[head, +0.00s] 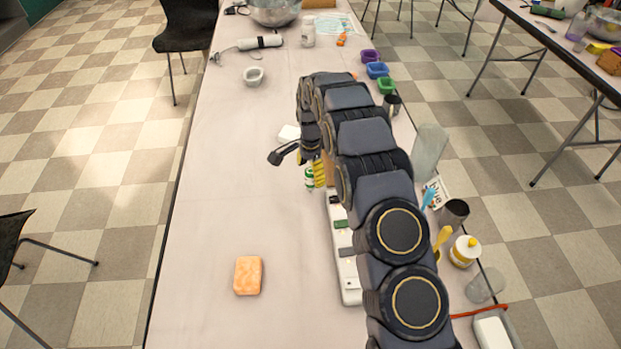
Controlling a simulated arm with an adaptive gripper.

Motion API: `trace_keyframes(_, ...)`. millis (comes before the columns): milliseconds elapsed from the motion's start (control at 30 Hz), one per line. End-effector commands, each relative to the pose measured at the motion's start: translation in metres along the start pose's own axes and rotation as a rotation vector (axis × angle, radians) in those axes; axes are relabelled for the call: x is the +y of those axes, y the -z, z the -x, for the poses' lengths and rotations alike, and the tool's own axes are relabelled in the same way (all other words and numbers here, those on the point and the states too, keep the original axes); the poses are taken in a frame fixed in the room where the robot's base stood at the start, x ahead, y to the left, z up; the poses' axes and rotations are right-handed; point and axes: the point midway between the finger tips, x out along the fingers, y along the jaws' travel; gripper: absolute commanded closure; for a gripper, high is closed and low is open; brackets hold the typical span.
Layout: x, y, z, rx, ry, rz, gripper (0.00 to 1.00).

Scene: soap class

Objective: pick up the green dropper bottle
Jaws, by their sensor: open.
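A small white bottle with green bands, which looks like the green dropper bottle (309,180), stands on the long table just below my gripper in the picture. Its upper part is close to the dark gripper parts, and I cannot tell whether they touch. My gripper (287,155) is open, with one dark finger reaching out to the left. The rest of the gripper is largely hidden behind my arm. A yellow ribbed item (319,173) is right beside the bottle, partly covered by my arm.
A white soap-like block (289,132) lies just beyond the gripper. A long white tray (349,285) runs beside my arm. An orange soap bar (248,275) lies nearer. Bottles and cups line the right edge. The table's left half (215,190) is mostly clear.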

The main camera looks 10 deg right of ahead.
Motion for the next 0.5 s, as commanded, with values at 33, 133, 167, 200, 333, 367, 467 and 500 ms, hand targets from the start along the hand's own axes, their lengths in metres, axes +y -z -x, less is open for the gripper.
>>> trace_keyframes(33,0.0,0.001,-0.01,-0.002,-0.004,-0.001,0.36)
trace_keyframes(133,0.001,0.001,-0.025,-0.002,-0.006,-0.001,0.36)
trace_keyframes(167,0.001,0.001,-0.028,-0.002,-0.006,-0.001,0.36)
trace_keyframes(200,0.001,0.001,-0.03,-0.002,-0.005,-0.001,0.36)
trace_keyframes(333,0.0,0.001,-0.031,-0.001,-0.003,-0.001,0.36)
trace_keyframes(367,0.0,0.001,-0.031,-0.001,-0.003,0.0,0.36)
trace_keyframes(467,0.0,0.001,-0.031,-0.001,-0.003,0.0,0.49)
trace_keyframes(500,0.0,0.001,-0.031,-0.001,-0.003,0.0,0.66)
